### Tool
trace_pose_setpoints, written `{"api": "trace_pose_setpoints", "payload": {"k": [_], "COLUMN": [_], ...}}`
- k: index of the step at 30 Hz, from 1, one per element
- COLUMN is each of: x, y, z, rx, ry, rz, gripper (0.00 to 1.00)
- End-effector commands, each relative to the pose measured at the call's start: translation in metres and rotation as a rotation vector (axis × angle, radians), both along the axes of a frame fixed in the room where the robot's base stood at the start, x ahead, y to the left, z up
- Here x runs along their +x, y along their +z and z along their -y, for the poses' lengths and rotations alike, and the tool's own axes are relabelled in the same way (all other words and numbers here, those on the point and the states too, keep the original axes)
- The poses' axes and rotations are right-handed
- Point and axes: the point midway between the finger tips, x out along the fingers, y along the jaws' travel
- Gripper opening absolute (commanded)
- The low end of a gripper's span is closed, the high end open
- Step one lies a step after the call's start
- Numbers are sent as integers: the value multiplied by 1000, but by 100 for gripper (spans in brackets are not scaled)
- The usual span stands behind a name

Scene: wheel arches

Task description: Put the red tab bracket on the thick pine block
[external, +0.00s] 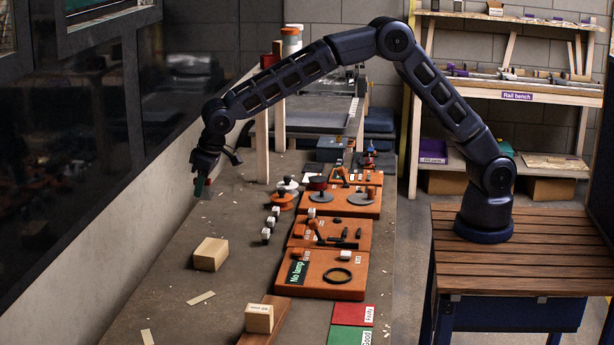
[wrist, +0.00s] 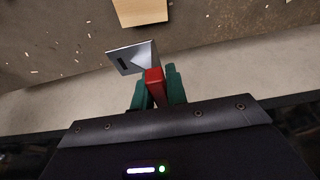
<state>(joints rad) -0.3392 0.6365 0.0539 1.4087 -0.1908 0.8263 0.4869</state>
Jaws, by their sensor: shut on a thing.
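My gripper (external: 202,183) hangs above the far left part of the bench in the external view. In the wrist view my gripper (wrist: 158,84) has its green fingers shut on the red tab of the bracket (wrist: 154,77). The bracket's grey slotted plate (wrist: 126,60) sticks out past the fingers to the left. A large pine block (external: 210,256) lies on the bench, below and nearer the camera than my gripper, apart from it. A pine block (wrist: 139,11) shows at the top of the wrist view. A smaller pine block (external: 259,319) sits on a brown board at the front.
Orange fixture boards (external: 327,275) with small parts run along the right of the bench. Small white-topped pieces (external: 267,234) stand between them and the large block. A wooden post (external: 262,150) rises behind. A low wall (external: 100,235) borders the left. Thin wood strips lie in front.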

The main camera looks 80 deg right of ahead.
Motion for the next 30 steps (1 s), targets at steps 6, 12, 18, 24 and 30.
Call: {"api": "trace_pose_setpoints", "payload": {"k": [6, 12, 18, 24, 30], "x": [0, 0, 0, 0, 0], "y": [-49, -90, -112, -123, -150], "z": [0, 0, 0, 0, 1], "rx": [1, -1, 2, 1, -1], "ry": [-2, -1, -3, -2, -1], "rz": [-2, -1, 1, 0, -1], "gripper": [0, 0, 0, 0, 0]}}
